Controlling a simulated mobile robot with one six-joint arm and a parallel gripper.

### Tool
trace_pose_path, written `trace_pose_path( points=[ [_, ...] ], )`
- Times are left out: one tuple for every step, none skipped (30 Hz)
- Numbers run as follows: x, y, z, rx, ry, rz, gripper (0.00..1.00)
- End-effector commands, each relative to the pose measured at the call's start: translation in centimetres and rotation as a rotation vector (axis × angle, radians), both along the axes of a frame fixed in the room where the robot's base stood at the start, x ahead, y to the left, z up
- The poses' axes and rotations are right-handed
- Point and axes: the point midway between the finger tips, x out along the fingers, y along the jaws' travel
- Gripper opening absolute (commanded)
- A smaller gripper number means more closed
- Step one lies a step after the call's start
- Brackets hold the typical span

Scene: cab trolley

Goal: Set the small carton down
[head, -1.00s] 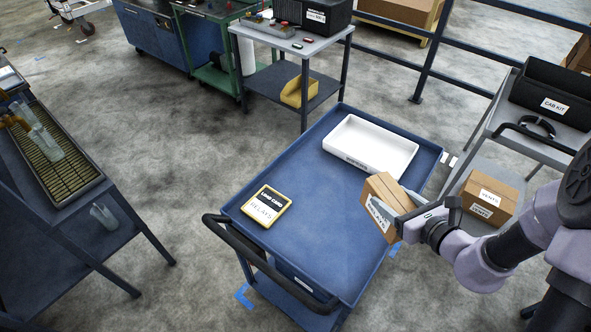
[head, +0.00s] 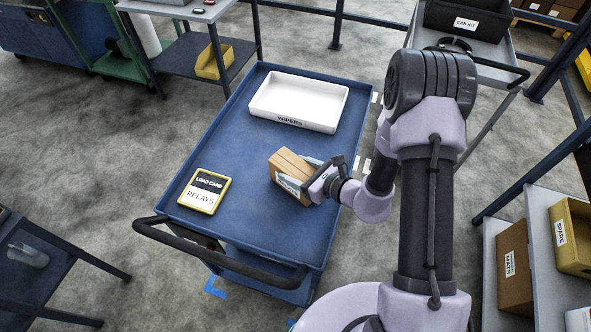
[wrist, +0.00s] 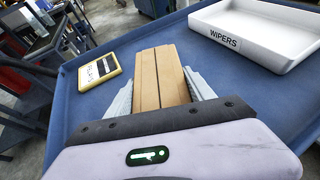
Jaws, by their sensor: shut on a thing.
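The small carton (head: 291,173) is brown cardboard with a white label on its near side. My gripper (head: 305,177) is shut on it, with a finger on each side of the carton (wrist: 160,78) in the wrist view. The carton is over the right-middle part of the blue trolley top (head: 240,185) and looks a little tilted. I cannot tell whether its underside touches the surface. The load card (head: 205,190), yellow-framed and reading RELAYS, lies left of the carton. The white WIPERS tray (head: 300,124) stands at the trolley's far end.
The blue top is bare between card, tray and carton. The trolley has a raised rim and a black handle (head: 215,250) at the near left. A grey shelf with a MATS box (head: 514,268) and a SPARE bin (head: 572,235) stands at right.

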Motion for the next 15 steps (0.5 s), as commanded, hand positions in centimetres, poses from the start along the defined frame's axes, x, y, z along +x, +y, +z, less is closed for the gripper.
trace_pose_path(
  points=[
    [0.01,0.0,0.1,0.001,-0.001,0.0,0.02],
    [0.01,0.0,0.07,0.001,-0.001,0.0,0.02],
    [0.01,0.0,-0.06,0.001,-0.001,0.0,0.02],
    [0.01,0.0,-0.2,0.001,-0.001,0.0,0.02],
    [0.01,0.0,-0.32,0.001,-0.001,0.0,0.02],
    [-0.01,0.0,-0.38,0.001,0.001,0.0,0.64],
    [-0.01,0.0,-0.3,0.001,0.001,0.0,0.7],
    [-0.01,0.0,-0.27,0.001,0.001,0.0,0.76],
    [-0.01,0.01,-0.26,0.001,0.001,0.0,0.83],
    [-0.01,0.0,-0.25,0.001,0.001,0.0,0.83],
    [-0.01,0.0,-0.25,0.001,0.001,0.0,0.83],
    [-0.01,0.0,-0.25,0.001,0.001,0.0,0.83],
    [-0.01,0.01,-0.24,0.001,0.001,0.0,0.83],
    [-0.01,0.01,-0.24,0.001,0.001,0.0,0.83],
    [-0.01,0.0,-0.25,0.001,0.001,0.0,0.83]
  ],
)
